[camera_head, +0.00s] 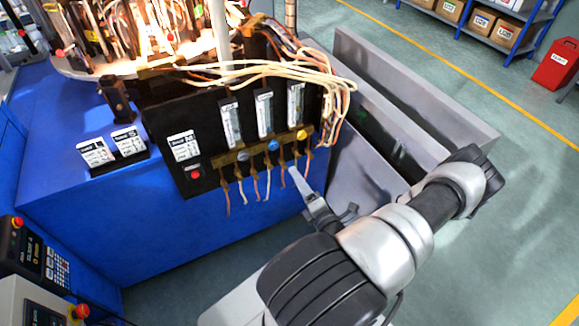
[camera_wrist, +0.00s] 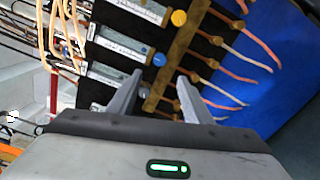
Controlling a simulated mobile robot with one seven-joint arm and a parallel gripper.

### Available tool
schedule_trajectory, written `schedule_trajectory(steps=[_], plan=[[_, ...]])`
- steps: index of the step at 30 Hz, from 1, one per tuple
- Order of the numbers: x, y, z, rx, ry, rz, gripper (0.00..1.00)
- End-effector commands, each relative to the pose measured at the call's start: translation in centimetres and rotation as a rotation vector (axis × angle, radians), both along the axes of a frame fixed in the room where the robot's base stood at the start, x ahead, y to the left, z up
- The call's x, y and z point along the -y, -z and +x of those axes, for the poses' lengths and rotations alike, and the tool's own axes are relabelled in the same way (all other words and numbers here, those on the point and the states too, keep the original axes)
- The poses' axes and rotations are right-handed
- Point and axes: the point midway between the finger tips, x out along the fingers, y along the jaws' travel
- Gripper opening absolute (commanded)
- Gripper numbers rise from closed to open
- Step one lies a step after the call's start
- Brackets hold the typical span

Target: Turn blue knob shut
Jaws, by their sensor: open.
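The blue knob (camera_head: 273,145) is the middle one of three on a brass bar across the black panel. In the wrist view the blue knob (camera_wrist: 159,59) shows just beyond the fingertips, roughly between them. My gripper (camera_head: 293,171) is open and empty, below and to the right of the blue knob in the head view. In the wrist view its two fingers (camera_wrist: 160,76) stand apart on either side of the brass bar. I cannot tell the exact gap to the knob.
A yellow knob (camera_head: 302,134) and a grey knob (camera_head: 242,156) flank the blue one. Flow tubes (camera_head: 265,113) rise above the bar, and thin hoses (camera_head: 268,183) hang below. Pale cables (camera_head: 335,92) bundle at upper right. A red button (camera_head: 195,173) sits at the panel's left.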

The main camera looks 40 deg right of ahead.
Motion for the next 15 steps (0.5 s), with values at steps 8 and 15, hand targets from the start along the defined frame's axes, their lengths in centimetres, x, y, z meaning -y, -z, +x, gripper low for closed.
schedule_trajectory(steps=[8, 15], plan=[[-0.7, 0.0, -2.7, 0.0, 0.0, 0.0, 0.46], [-0.7, 0.0, -2.8, 0.001, 0.0, 0.0, 0.46]])
